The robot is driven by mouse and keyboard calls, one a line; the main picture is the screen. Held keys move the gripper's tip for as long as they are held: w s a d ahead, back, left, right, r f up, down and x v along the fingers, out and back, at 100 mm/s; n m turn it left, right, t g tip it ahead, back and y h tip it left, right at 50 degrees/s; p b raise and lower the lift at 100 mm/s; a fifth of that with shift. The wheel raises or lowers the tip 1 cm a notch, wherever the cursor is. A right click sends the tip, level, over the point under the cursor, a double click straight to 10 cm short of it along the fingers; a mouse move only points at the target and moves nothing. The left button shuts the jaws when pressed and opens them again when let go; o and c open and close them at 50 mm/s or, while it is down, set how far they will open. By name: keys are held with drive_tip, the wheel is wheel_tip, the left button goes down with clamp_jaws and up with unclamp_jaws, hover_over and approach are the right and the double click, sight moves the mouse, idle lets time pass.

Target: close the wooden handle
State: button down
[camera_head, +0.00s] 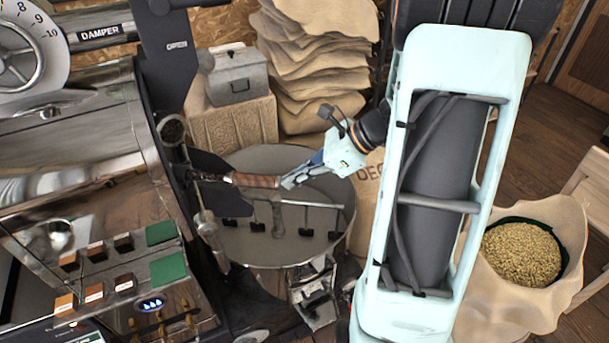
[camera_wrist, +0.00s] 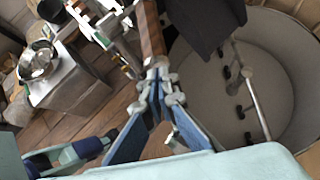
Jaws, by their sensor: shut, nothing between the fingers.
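The wooden handle (camera_head: 255,180) is a brown bar that sticks out to the right from the dark front of the roaster, above the round cooling tray (camera_head: 338,232). In the wrist view the wooden handle (camera_wrist: 150,32) runs up from just beyond my fingertips. My gripper (camera_head: 288,183) is shut and empty, its tips at the handle's free end. In the wrist view my gripper (camera_wrist: 158,82) shows its fingertips together; I cannot tell whether they touch the handle.
The steel roaster (camera_head: 85,190) fills the left side. A grey metal box (camera_head: 238,78) and stacked sacks (camera_head: 315,60) stand behind the tray. An open sack of beans (camera_head: 520,253) stands at the right. A dark plate (camera_wrist: 205,22) is close right of the handle in the wrist view.

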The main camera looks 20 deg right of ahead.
sight(242, 174)
drive_tip(key=shift+a, duration=0.1)
drive_tip(key=w+a, duration=0.1)
drive_tip(key=a, duration=0.2)
drive_tip(key=w+a, duration=0.2)
drive_tip(key=a, duration=0.1)
drive_tip(key=w+a, duration=0.2)
drive_tip(key=a, duration=0.1)
drive_tip(key=shift+w, duration=0.15)
drive_tip(key=shift+w+a+r, duration=0.1)
drive_tip(key=shift+w+a, duration=0.05)
drive_tip(key=shift+a, duration=0.15)
